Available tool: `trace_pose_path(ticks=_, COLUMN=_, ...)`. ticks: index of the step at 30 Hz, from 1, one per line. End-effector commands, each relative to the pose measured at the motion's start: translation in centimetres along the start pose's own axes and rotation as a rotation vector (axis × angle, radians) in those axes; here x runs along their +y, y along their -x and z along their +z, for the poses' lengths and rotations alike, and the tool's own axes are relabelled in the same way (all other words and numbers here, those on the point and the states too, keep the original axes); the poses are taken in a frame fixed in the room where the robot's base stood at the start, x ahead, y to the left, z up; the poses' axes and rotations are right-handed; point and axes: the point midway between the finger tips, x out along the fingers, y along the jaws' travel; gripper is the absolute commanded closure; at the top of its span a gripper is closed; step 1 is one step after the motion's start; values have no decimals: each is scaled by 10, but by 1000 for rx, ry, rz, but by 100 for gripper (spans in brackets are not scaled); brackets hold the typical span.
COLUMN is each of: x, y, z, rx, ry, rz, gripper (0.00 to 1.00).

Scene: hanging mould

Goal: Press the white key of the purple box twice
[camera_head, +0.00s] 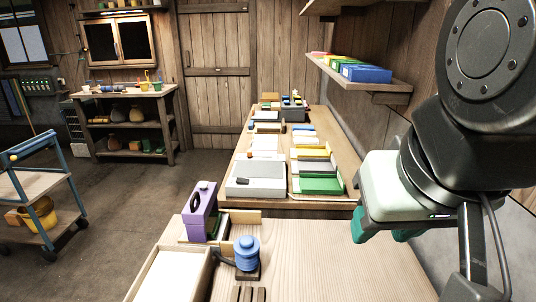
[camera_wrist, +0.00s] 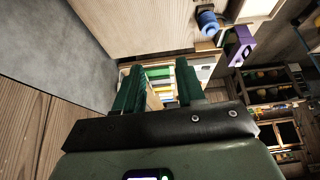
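The purple box (camera_head: 200,212) stands upright at the left back of the near table, with a dark oval opening in its face. It also shows in the wrist view (camera_wrist: 238,46) at the upper right. I cannot make out its white key clearly in either view. My gripper (camera_head: 381,235) hangs over the right side of the near table, well to the right of the purple box and apart from it. In the wrist view my gripper (camera_wrist: 159,72) has its two green fingers apart, with nothing between them.
A blue cylinder (camera_head: 247,252) on a dark base stands just right of the purple box. A pale open tray (camera_head: 170,275) lies in front. A farther bench (camera_head: 325,142) holds a grey box (camera_head: 256,178) and coloured trays. The near table's right part is clear.

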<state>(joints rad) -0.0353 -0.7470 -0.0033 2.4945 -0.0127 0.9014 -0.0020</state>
Motion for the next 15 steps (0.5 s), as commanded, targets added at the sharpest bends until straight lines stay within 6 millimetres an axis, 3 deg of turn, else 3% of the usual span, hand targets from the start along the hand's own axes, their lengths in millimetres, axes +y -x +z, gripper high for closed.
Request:
trace_pose_path(ticks=10, x=0, y=0, z=0, rx=0, ry=0, rz=0, gripper=61)
trace_pose_path(ticks=15, x=0, y=0, z=0, rx=0, ry=0, rz=0, gripper=85)
